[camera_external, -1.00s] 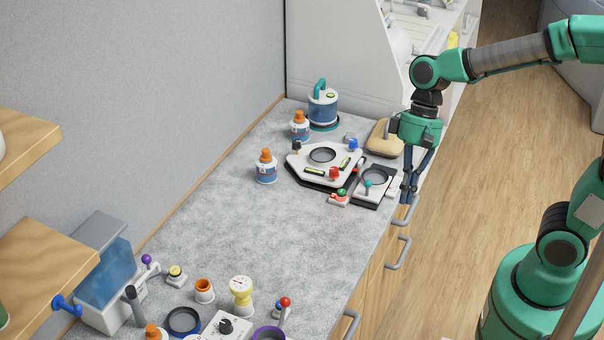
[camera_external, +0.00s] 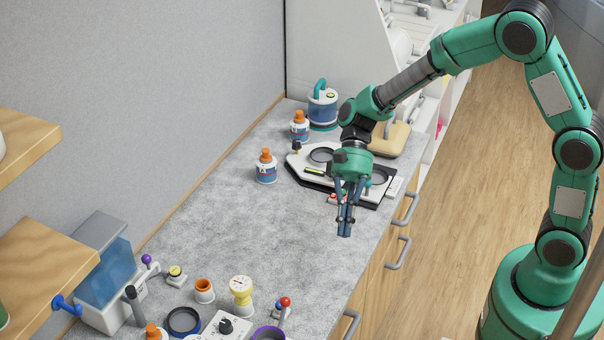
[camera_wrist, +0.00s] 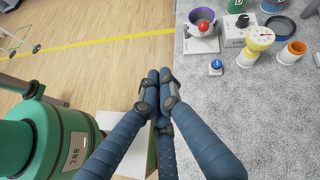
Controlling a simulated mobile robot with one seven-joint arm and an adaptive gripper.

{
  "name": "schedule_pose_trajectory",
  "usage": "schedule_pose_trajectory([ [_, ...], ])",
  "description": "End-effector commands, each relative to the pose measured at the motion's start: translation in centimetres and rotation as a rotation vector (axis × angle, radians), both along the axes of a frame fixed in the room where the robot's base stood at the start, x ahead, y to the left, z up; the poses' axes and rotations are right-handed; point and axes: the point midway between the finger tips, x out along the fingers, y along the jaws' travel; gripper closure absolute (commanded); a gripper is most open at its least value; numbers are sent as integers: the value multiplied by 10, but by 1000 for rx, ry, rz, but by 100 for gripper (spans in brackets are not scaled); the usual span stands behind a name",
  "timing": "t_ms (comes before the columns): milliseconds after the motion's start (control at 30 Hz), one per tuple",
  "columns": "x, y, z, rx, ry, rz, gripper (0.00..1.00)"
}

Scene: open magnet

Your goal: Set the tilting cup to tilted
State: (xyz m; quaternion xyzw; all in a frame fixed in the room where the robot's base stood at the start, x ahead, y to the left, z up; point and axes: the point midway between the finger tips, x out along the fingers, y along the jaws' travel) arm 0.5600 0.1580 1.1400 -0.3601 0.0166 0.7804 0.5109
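A purple-rimmed cup (camera_external: 268,333) on a pale base, which may be the tilting cup, is cut off by the bottom edge of the external view. It also shows at the top of the wrist view (camera_wrist: 197,14), with a red ball (camera_wrist: 204,27) in front of its opening. I cannot tell its tilt. My gripper (camera_external: 345,230) hangs fingers-down near the counter's right edge, well behind the cup and apart from it. In the wrist view its fingertips (camera_wrist: 160,76) are close together, with nothing seen between them.
A yellow-white gauge (camera_external: 241,291), an orange cup (camera_external: 204,287) and a dark ring (camera_external: 184,321) stand near the purple-rimmed cup. Behind my gripper is a white plate (camera_external: 310,173) with fittings. Bottles (camera_external: 265,168) stand to its left. The counter's middle (camera_external: 235,225) is clear.

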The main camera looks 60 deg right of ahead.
Motion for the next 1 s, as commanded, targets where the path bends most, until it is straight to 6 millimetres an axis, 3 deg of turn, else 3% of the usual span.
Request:
schedule_pose_trajectory([
  [700, 82, 18, -103, 290, 331, -239, 100],
  [1000, 95, 18, -124, 342, 386, -284, 100],
])
